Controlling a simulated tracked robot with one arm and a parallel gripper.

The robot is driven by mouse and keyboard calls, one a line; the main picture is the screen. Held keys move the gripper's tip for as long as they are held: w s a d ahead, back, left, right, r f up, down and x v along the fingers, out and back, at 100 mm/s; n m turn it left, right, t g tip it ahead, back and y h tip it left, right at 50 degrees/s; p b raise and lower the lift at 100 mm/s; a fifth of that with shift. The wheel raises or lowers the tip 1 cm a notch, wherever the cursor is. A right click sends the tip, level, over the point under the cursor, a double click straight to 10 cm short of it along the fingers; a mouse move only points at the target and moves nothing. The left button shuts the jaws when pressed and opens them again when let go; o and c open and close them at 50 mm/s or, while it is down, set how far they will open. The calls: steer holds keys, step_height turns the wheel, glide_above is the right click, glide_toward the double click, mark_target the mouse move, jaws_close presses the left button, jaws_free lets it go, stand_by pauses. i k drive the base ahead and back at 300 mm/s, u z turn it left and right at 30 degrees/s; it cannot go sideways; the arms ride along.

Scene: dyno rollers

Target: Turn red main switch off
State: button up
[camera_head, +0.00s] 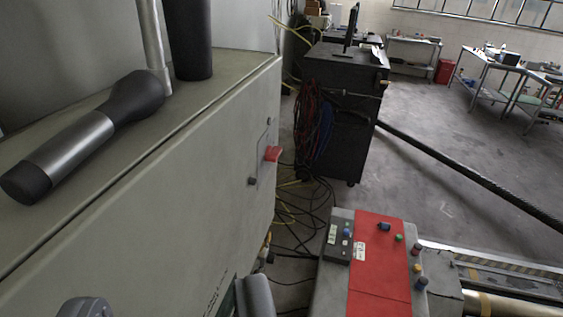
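The red main switch (272,153) sticks out from a small plate on the front face of the grey-green cabinet (150,215). It is seen from the side, so its exact turn position is hard to tell. A small dark knob (252,181) sits just below it. Two grey finger-like parts of my gripper (170,301) show at the bottom edge, wide apart with nothing seen between them. My gripper is below and to the left of the switch in the picture, apart from it.
A black-and-silver handle (82,143) lies over the cabinet top. A red-and-grey control console (380,265) stands at lower right. A black cart (340,110) with hanging cables stands behind. Cables lie on the floor beside the cabinet. Open floor (450,150) lies to the right.

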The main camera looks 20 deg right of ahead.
mark_target(272, 154)
steer(key=k, duration=1.15)
steer(key=z, duration=0.4)
steer(key=i, duration=0.45)
steer(key=z, duration=0.55)
steer(key=i, duration=1.7)
steer(key=u, duration=0.65)
